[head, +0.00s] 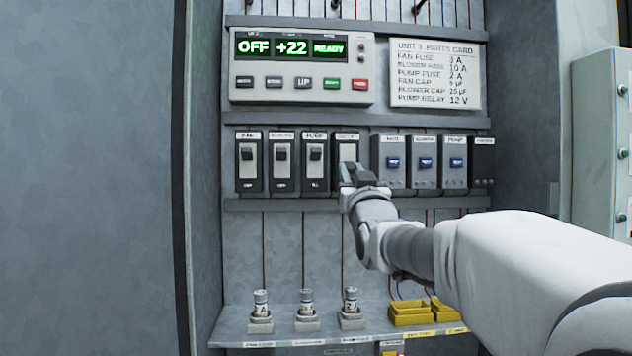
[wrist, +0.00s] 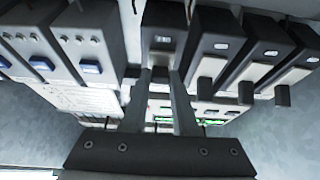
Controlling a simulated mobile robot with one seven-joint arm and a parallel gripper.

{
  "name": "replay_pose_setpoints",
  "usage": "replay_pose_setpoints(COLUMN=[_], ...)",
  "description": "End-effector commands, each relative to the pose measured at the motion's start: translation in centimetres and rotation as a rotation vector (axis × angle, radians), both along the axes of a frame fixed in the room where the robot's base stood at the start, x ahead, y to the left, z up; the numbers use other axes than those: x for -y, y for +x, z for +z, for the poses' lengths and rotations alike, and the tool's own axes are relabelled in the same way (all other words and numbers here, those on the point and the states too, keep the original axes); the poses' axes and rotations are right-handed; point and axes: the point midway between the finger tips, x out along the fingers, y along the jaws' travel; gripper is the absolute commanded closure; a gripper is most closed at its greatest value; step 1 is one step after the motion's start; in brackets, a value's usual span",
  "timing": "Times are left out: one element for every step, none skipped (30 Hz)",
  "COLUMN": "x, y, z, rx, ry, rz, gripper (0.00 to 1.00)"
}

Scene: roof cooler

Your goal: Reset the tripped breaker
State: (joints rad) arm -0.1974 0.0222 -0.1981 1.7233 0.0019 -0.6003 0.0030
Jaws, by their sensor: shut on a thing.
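A row of black breakers with pale switch plates and dark levers hangs on the panel in the head view. The fan breaker (head: 248,170), a second breaker (head: 282,172) and the pump breaker (head: 315,172) have levers at about the same height. The fourth breaker (head: 347,150) stands right of them; its label is too small to read surely. My gripper (head: 350,172) is at its front, covering its lower half. In the wrist view, my gripper (wrist: 160,82) is shut at the fourth breaker (wrist: 163,38), on its lever. The lever's position is hidden.
Right of the breakers are grey modules with blue buttons (head: 393,162). A display box (head: 302,70) reads OFF, +22, READY above them. A parts card (head: 436,75) hangs beside it. A lower shelf (head: 235,328) holds fuses and yellow holders (head: 408,315). Room before the left breakers is clear.

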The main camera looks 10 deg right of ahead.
Motion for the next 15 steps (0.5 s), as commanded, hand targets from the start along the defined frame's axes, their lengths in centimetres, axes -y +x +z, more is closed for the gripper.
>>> replay_pose_setpoints(x=[-0.02, -0.02, -0.02, -0.02, -0.02, -0.02, -0.02, -0.02, -0.01, -0.01, -0.01, -0.01, -0.01, -0.01, 0.00], y=[-0.01, -0.01, 0.00, 0.00, 0.00, 0.00, 0.00, -0.01, -0.01, -0.01, -0.01, -0.01, -0.01, -0.01, 0.00], z=[0.09, 0.09, 0.11, 0.11, 0.11, 0.11, 0.11, 0.10, 0.10, 0.09, 0.09, 0.07, 0.06, 0.06, 0.05], rx=[0.002, 0.002, 0.002, 0.002, 0.002, 0.002, 0.002, 0.002, 0.002, 0.001, 0.001, 0.001, 0.001, 0.001, 0.000], ry=[0.000, 0.000, 0.000, 0.000, 0.000, 0.000, 0.000, 0.000, 0.000, 0.000, 0.000, 0.000, 0.000, 0.000, 0.000], rz=[0.000, 0.000, 0.000, 0.000, 0.000, 0.000, 0.000, 0.000, 0.000, 0.000, 0.000, 0.000, 0.000, 0.000, 0.000], gripper=[1.00, 1.00, 1.00, 1.00, 1.00, 1.00, 1.00, 0.71, 0.64, 0.58, 0.53, 0.46, 0.43, 0.43, 0.43])
